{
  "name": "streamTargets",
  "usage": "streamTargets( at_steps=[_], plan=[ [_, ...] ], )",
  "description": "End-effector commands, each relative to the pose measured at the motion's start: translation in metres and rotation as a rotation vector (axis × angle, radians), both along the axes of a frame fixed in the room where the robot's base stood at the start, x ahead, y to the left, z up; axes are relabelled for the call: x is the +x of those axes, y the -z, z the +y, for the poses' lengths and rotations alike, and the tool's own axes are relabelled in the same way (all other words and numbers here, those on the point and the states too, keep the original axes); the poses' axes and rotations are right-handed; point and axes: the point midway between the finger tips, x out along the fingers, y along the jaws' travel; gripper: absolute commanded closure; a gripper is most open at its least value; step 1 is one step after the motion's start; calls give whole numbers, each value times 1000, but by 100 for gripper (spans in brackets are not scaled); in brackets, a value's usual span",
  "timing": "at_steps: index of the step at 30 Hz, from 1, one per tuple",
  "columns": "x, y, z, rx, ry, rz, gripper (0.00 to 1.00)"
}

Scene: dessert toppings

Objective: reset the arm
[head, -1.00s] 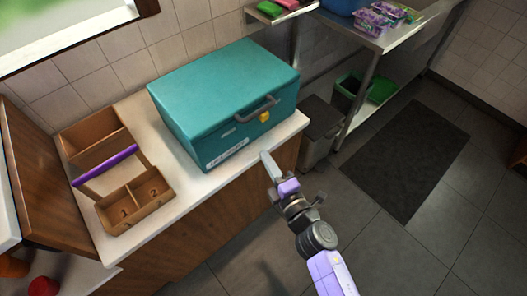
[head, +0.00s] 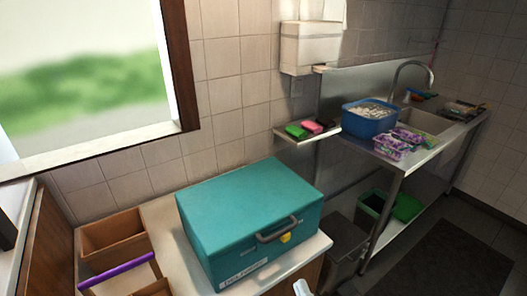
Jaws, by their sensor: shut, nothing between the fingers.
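The tip of my gripper (head: 302,287) just shows at the bottom edge of the head view, near the front right corner of the counter. It is shut and empty. The rest of my arm is below the picture. The closed teal box (head: 245,215), with a grey handle and a yellow latch, stands on the counter to the upper left of the gripper tip, and the two are apart.
A wooden caddy (head: 112,240) with a purple handle (head: 120,273) stands left of the box on the white counter (head: 185,270). A metal sink table (head: 385,165) holds a blue tub (head: 369,122) and purple packages. A small shelf (head: 308,137) holds sponges. The dark mat (head: 445,265) lies on clear floor.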

Motion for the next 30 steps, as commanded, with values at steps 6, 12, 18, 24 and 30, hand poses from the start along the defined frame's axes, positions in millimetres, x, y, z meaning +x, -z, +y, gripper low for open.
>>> streamTargets(
  at_steps=[6,12,18,24,30],
  plan=[
    [-77,-10,-33,330,43,101,100],
    [-151,-25,-63,610,98,195,100],
    [-218,-44,-86,828,165,284,100],
    [-274,-61,-102,954,244,368,100],
    [-310,-60,-108,962,304,442,100]
  ],
)
